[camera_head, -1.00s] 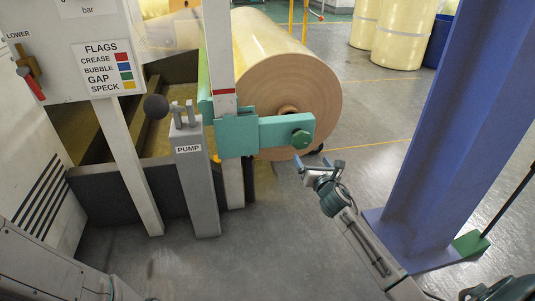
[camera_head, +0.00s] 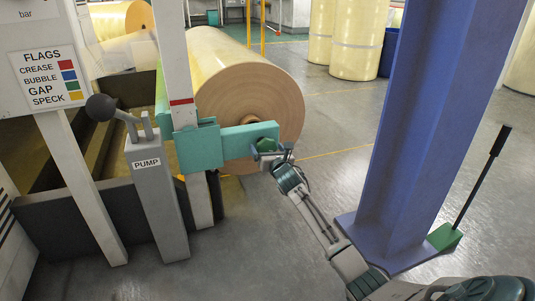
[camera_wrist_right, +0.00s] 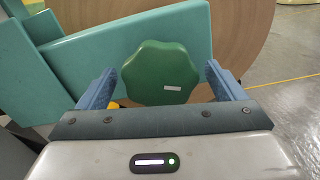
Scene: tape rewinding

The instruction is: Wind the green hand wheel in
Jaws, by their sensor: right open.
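The green hand wheel (camera_head: 264,136) is a lobed knob on the end of a teal arm (camera_head: 235,141) beside the big roll. In the right wrist view the wheel (camera_wrist_right: 160,70) sits between the two blue fingers, with a small white label on its face. My right gripper (camera_head: 268,154) is open around the wheel, and gaps show between the fingers and its rim. The right gripper also fills the lower part of the wrist view (camera_wrist_right: 164,88). My left gripper is not in view.
A large yellow roll (camera_head: 250,100) stands behind the teal arm. A grey pump post (camera_head: 158,190) with a black ball lever is to the left. A blue column (camera_head: 420,130) and a green block with a black lever (camera_head: 445,236) are at the right.

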